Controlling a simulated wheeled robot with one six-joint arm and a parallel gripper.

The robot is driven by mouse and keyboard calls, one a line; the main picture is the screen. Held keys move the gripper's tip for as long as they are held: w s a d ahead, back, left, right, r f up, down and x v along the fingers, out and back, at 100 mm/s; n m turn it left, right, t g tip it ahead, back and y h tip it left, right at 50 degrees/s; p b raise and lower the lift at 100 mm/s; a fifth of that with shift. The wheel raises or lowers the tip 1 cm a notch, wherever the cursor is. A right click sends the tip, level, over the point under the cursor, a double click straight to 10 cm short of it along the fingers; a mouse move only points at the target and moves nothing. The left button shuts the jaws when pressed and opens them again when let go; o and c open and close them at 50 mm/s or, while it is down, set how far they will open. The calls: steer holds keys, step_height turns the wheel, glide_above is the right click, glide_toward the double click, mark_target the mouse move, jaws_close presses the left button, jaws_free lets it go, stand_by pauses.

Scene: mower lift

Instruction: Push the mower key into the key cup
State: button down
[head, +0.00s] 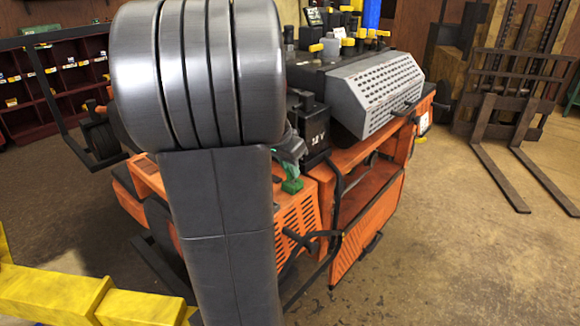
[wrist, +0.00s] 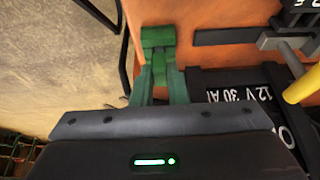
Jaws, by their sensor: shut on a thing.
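My gripper (head: 291,185) reaches down over the orange mower (head: 310,200), beside the black battery, in the head view. In the wrist view its green fingers (wrist: 158,42) are drawn together against the orange bodywork side of the picture. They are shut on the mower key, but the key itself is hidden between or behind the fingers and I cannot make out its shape. I cannot pick out the key cup in either view. Whether the key touches anything is not visible.
The black 12 V battery (head: 314,130) stands close to the right of my gripper; its label also shows in the wrist view (wrist: 240,95). A yellow-tipped lever (wrist: 302,85) is near it. A grey perforated cover (head: 376,92) lies beyond. A forklift (head: 510,100) stands right, with open floor before it.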

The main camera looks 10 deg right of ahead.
steer(key=shift+f+b, duration=0.4)
steer(key=shift+f, duration=0.1)
steer(key=c, duration=1.3)
jaws_free()
steer(key=shift+c, duration=0.2)
steer(key=v, duration=1.4)
steer(key=shift+b, duration=0.3)
steer(key=shift+f, duration=0.15)
steer(key=x, duration=1.3)
steer(key=shift+w+d+f+p, duration=0.1)
steer(key=shift+d+f+p, duration=0.1)
steer(key=shift+f+p, duration=0.15)
steer(key=shift+r, duration=0.15)
